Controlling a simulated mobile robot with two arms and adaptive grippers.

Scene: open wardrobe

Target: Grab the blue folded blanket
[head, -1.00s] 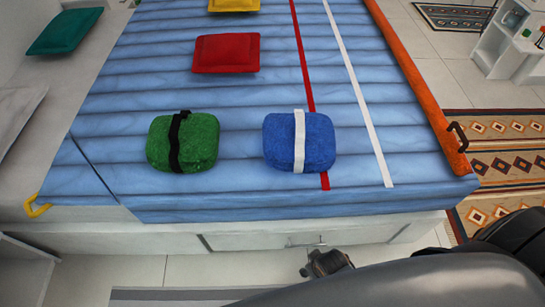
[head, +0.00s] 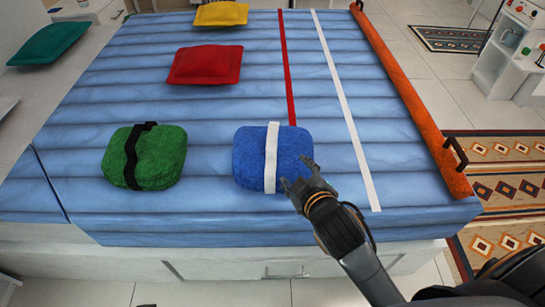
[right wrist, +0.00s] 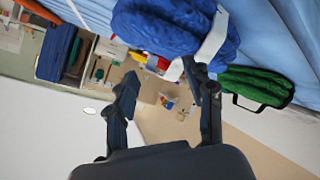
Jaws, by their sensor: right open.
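The blue folded blanket (head: 252,158), with a white strap around it, lies on the light-blue ribbed surface near its front edge. My right gripper (head: 298,186) is at the blanket's front right corner in the head view. In the right wrist view the open fingers (right wrist: 160,85) show, with the blue blanket (right wrist: 165,22) at the top, beyond the fingertips. One fingertip overlaps the blanket's edge in the picture; I cannot tell whether it touches. No blanket is between the fingers. My left gripper is not in view.
A green folded bundle (head: 144,158) with a black strap lies left of the blue blanket. Red (head: 205,65), yellow (head: 221,14) and teal (head: 48,43) cushions lie farther back. An orange rail (head: 408,95) with a dark handle runs along the right edge.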

